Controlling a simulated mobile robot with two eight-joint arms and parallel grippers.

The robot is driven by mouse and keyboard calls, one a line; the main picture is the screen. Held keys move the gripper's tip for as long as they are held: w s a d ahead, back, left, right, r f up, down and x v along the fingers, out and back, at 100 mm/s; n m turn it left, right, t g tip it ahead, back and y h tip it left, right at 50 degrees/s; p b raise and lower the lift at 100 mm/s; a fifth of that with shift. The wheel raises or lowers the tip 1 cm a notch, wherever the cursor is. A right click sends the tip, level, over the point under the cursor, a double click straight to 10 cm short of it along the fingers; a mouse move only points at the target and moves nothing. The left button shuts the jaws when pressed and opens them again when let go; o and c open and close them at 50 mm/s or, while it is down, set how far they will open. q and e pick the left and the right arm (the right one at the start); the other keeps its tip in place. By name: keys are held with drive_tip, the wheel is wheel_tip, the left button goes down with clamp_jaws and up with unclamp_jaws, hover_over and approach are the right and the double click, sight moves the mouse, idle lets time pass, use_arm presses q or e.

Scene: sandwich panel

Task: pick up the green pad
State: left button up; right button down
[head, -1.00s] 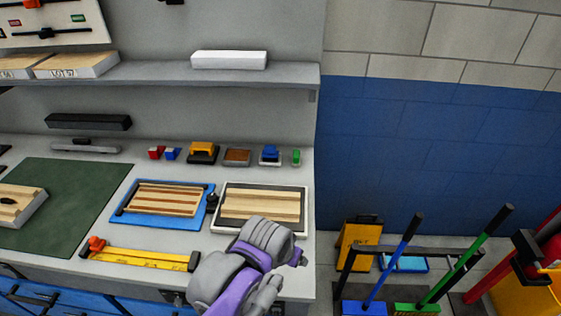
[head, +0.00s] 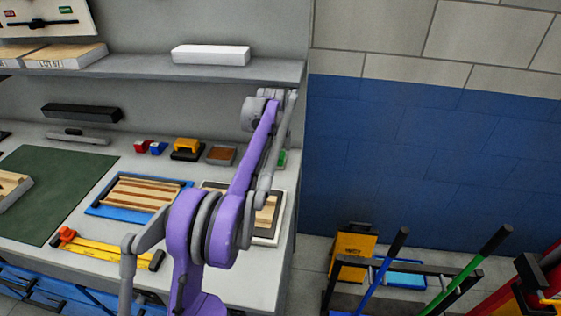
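The green pad (head: 281,158) is a small green piece near the right end of the grey counter, partly hidden behind my arm's grey links. My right arm rises from the bottom of the head view across the counter. Its far end, where my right gripper (head: 270,97) seems to be, shows above and just left of the pad in the picture, in front of the wall below the shelf. I cannot make out the fingers or whether they hold anything. My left gripper is not in view.
Left of the pad are a brown block (head: 220,154), a yellow-and-black block (head: 187,149) and red and blue pieces. A blue tray (head: 98,208) and a white-rimmed tray (head: 279,226) hold striped boards. A shelf (head: 140,72) overhangs the counter.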

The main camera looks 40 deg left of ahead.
sight(281, 156)
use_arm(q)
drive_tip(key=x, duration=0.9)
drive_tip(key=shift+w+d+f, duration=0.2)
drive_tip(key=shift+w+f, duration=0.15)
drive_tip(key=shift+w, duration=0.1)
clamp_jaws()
